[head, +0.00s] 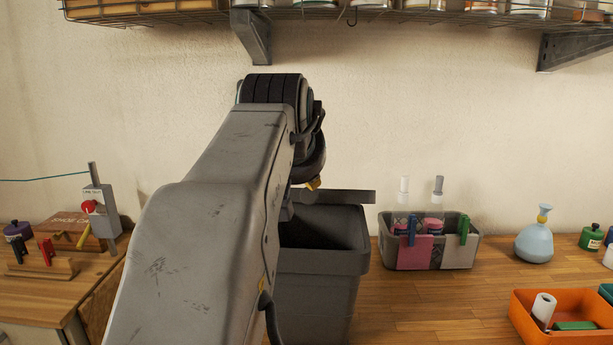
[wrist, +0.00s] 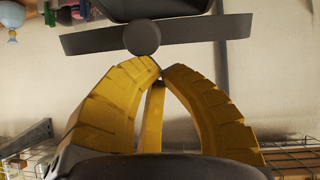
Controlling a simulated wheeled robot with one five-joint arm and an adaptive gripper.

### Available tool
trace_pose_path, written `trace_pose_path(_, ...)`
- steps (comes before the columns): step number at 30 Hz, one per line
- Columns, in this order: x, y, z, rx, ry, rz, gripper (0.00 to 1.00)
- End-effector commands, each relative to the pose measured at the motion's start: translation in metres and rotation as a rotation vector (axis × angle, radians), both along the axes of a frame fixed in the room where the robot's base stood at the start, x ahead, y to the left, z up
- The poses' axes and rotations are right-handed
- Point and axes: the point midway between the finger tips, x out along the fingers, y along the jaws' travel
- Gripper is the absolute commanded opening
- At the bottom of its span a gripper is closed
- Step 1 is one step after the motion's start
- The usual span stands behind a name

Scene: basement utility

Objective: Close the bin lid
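The grey bin (head: 318,285) stands just right of my arm in the head view. Its dark inside shows, so it is open. The grey lid (head: 345,196) appears as a narrow band above the bin's back rim, its left part hidden by my arm. In the wrist view, the lid (wrist: 200,31) is a dark bar with a round knob (wrist: 142,38), just beyond my fingertips. My gripper (wrist: 161,72) has its yellow fingertips together with nothing visible between them. In the head view, only a bit of yellow of my gripper (head: 313,184) shows near the lid.
A grey caddy with bottles (head: 410,258) stands right of the bin on the wooden counter (head: 430,305). Further right are a blue flask (head: 535,242) and an orange tray (head: 565,337). A wire shelf (head: 400,16) hangs above. A wooden box (head: 85,232) is at left.

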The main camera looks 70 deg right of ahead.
Motion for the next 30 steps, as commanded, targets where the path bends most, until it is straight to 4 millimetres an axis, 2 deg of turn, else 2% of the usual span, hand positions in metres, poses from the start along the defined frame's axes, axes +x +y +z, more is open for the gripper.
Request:
trace_pose_path(1, 0.0, 0.005, -0.015, -0.017, -0.005, 0.001, 0.0)
trace_pose_path(12, -0.004, 0.027, -0.044, -0.135, -0.036, 0.002, 0.0)
trace_pose_path(30, -0.008, 0.046, -0.097, -0.332, -0.089, -0.002, 0.0)
